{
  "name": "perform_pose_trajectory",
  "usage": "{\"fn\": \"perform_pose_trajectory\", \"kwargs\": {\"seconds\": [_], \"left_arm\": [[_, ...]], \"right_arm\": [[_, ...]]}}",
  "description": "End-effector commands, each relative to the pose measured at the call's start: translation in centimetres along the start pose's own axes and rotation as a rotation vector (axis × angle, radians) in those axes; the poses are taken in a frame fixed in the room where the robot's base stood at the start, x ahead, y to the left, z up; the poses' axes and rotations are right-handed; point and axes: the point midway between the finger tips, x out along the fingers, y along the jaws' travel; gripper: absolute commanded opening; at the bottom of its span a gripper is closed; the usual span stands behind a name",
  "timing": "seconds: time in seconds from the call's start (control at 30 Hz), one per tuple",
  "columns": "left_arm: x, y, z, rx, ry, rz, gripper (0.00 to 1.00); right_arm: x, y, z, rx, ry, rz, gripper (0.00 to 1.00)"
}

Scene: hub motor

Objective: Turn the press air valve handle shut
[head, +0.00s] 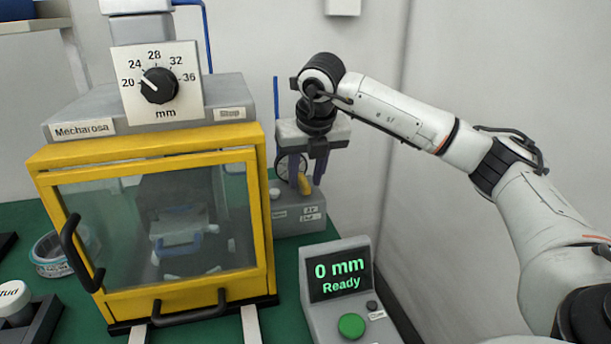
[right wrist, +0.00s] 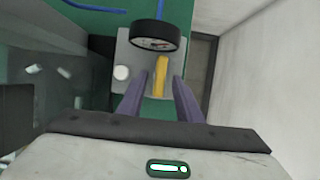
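The yellow valve handle (head: 304,184) is on a grey air unit (head: 299,214) behind and right of the press. It also shows in the right wrist view (right wrist: 160,76), where it points toward my gripper. My right gripper (head: 307,178) is over the unit, pointing down, with its purple fingers apart. In the right wrist view the fingers (right wrist: 160,80) lie on either side of the handle, with gaps at both sides. I cannot tell whether the tips reach down around it. My left gripper is not in view.
A round gauge (right wrist: 154,36) stands beside the handle. The yellow-framed press (head: 150,150) with a glass door is at the left. A control box (head: 345,290) reading "0 mm Ready" stands in front. A wall is close on the right.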

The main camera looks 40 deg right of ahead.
Motion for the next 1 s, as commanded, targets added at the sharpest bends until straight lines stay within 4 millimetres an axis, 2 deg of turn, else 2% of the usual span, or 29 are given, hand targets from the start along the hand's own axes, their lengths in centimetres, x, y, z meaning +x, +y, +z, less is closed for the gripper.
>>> {"fn": "perform_pose_trajectory", "kwargs": {"seconds": [0.1,0.13,0.3,0.67,1.0], "left_arm": [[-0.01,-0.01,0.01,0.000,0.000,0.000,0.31],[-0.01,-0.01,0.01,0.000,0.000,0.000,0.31],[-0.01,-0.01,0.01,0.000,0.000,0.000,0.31],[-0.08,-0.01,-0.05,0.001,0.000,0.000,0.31],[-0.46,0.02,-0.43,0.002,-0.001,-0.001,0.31]], "right_arm": [[-0.01,-0.02,0.00,0.000,0.000,0.000,0.32],[-0.02,-0.02,0.00,0.000,0.000,0.000,0.29],[-0.04,-0.02,0.00,0.000,0.000,-0.001,0.00],[-0.08,-0.15,0.03,-0.031,0.000,0.012,0.00],[-0.10,-0.53,0.11,-0.229,0.002,0.095,0.00]]}}
